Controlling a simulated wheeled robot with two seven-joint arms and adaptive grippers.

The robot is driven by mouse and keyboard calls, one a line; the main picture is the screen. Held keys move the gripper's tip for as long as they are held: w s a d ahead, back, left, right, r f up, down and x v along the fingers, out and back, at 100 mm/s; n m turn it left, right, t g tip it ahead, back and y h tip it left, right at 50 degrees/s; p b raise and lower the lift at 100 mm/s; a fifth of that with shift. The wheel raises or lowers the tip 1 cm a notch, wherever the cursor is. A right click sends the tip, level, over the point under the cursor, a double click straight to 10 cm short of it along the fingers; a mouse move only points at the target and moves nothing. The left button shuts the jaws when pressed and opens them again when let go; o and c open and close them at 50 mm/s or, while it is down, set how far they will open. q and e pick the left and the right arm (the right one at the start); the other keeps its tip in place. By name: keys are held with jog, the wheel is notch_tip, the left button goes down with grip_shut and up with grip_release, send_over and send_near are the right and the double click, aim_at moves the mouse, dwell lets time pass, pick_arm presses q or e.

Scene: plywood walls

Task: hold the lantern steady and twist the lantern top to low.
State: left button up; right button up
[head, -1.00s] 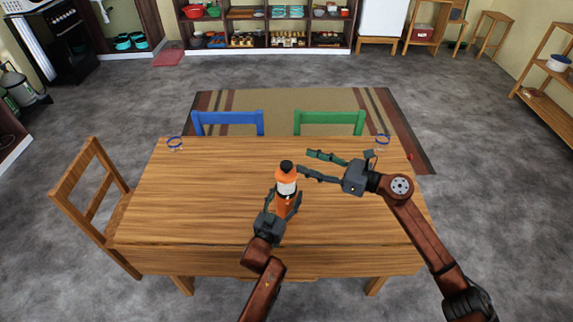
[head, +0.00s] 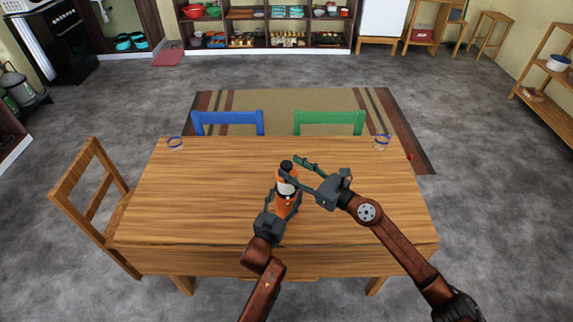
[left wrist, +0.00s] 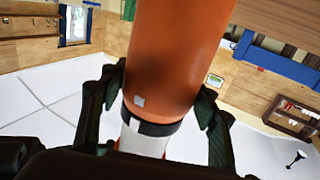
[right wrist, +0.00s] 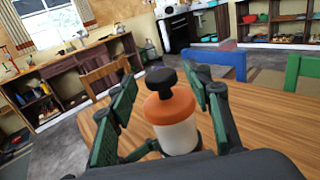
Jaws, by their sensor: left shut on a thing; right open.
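My left gripper (head: 282,198) is shut on the lantern's orange body; the left wrist view shows the fingers on both sides of that body (left wrist: 175,60). My right gripper (head: 295,168) is open, with its fingers close to the lantern top. In the right wrist view the lantern top (right wrist: 170,103) and black knob (right wrist: 161,79) sit between the open fingers. Whether the fingers touch the top I cannot tell.
The wooden table (head: 190,205) is mostly clear.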

jog(key=shift+x, duration=1.4)
jog(key=c, duration=1.1)
